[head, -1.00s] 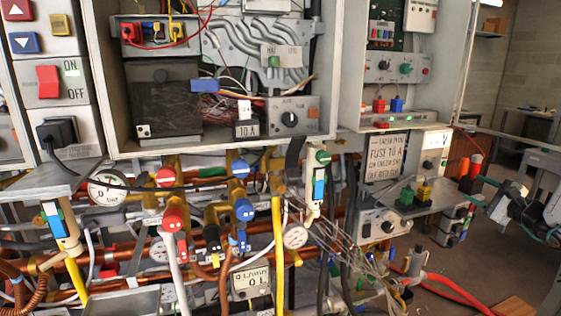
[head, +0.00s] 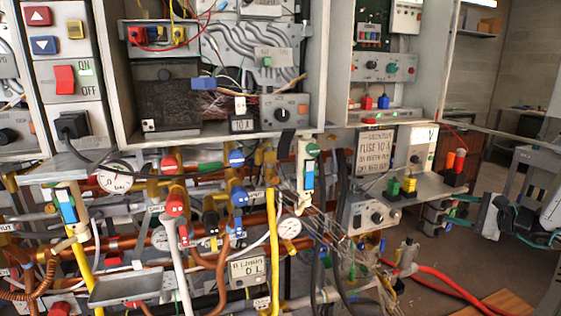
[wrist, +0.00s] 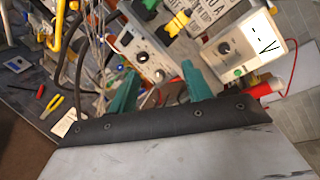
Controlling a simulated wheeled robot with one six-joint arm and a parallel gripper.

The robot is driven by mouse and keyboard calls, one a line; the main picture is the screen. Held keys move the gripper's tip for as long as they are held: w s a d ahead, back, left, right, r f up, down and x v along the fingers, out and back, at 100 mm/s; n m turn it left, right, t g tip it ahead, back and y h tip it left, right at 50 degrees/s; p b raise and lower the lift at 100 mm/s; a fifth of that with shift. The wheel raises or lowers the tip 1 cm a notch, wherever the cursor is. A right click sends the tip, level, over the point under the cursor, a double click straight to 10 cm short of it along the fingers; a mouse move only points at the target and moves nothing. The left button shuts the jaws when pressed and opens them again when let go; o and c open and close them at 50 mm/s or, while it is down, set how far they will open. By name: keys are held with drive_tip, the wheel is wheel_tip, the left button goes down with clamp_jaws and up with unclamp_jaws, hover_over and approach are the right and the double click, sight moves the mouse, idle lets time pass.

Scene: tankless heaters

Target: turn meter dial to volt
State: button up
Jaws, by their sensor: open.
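The white meter (head: 420,146) stands on the right-hand shelf in the head view, with a V on its display. In the wrist view the meter (wrist: 247,46) is at upper right, its display showing dashes and a V. Its dark round dial (wrist: 224,48) is left of the display; the exact pointer direction is too small to tell. My gripper (wrist: 161,88) is open, its two teal fingers apart with nothing between them. The meter lies above and right of the right finger in the wrist view, apart from it.
A grey box with a knob (head: 368,215) hangs below the shelf (head: 432,187). Green and yellow plugs (head: 409,184) and red and orange plugs (head: 455,165) stand near the meter. Loose wires hang left of the box. Open floor (head: 455,245) is at right.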

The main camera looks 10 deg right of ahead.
drive_tip(key=s+a+r+n+g+y, duration=0.1)
drive_tip(key=s+a+n+g, duration=0.25)
drive_tip(key=a, duration=0.45)
drive_tip(key=s+a+n+g+y, duration=0.1)
drive_tip(key=s+a+n+g, duration=0.25)
drive_tip(key=a, duration=0.55)
drive_tip(key=s+a+r+n+g+y, duration=0.1)
drive_tip(key=s+a+n+g, duration=0.2)
drive_tip(key=a, duration=0.5)
drive_tip(key=s+a+r+n+g+h, duration=0.1)
drive_tip(key=s+a+n+h, duration=0.3)
drive_tip(key=s, duration=0.4)
drive_tip(key=s+a+r+n+g+h, duration=0.2)
drive_tip(key=s+a+r+n+h, duration=0.2)
drive_tip(key=s+a+n, duration=0.3)
drive_tip(key=shift+s+a+r, duration=0.15)
drive_tip(key=shift+s+a, duration=0.25)
drive_tip(key=shift+a, duration=0.25)
